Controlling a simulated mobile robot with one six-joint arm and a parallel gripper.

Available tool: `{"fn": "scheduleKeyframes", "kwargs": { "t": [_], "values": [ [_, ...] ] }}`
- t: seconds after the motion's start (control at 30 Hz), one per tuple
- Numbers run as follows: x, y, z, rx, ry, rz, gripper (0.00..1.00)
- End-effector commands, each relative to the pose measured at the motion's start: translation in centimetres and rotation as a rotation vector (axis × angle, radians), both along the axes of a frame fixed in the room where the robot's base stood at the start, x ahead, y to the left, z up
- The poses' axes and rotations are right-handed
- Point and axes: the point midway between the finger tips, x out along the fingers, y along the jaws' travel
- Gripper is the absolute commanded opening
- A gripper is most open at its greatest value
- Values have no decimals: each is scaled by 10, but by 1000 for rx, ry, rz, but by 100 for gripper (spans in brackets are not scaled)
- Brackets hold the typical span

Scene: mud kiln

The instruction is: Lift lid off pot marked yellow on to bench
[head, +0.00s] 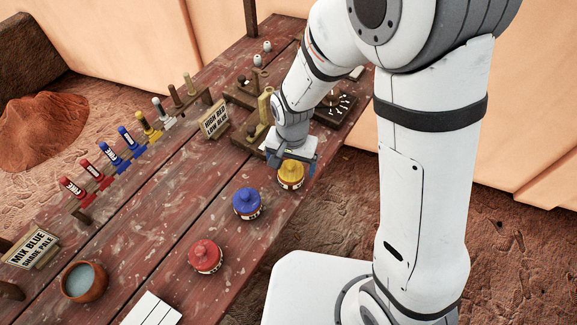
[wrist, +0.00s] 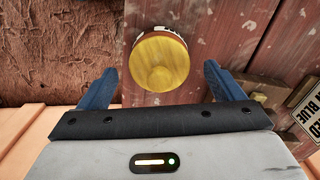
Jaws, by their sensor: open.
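The yellow-lidded pot (head: 291,175) stands on the wooden bench (head: 190,190) near its right edge. My gripper (head: 292,165) is open at the pot in the head view. In the wrist view its two blue fingers (wrist: 160,85) stand apart, one on each side of the lid's near part, and I see no contact. The pot's body is mostly hidden under the lid there.
A blue pot (head: 247,204) and a red pot (head: 205,257) stand nearer on the bench. A rack of coloured tubes (head: 125,138) runs along the left. A bowl (head: 84,282), a white sheet (head: 153,310) and signs (head: 215,122) also lie about. Bare bench shows left of the pots.

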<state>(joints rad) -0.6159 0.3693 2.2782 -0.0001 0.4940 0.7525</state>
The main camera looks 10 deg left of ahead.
Motion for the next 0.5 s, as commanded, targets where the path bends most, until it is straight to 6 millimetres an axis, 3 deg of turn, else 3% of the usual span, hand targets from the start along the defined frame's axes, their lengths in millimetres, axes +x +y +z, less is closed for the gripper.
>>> {"fn": "scheduleKeyframes", "kwargs": {
  "t": [0.07, 0.5],
  "values": [
    [0, 0, 0, 0, 0, 0, 88],
    [0, 0, 1, 0, 0, 1, 52]
  ]
}}
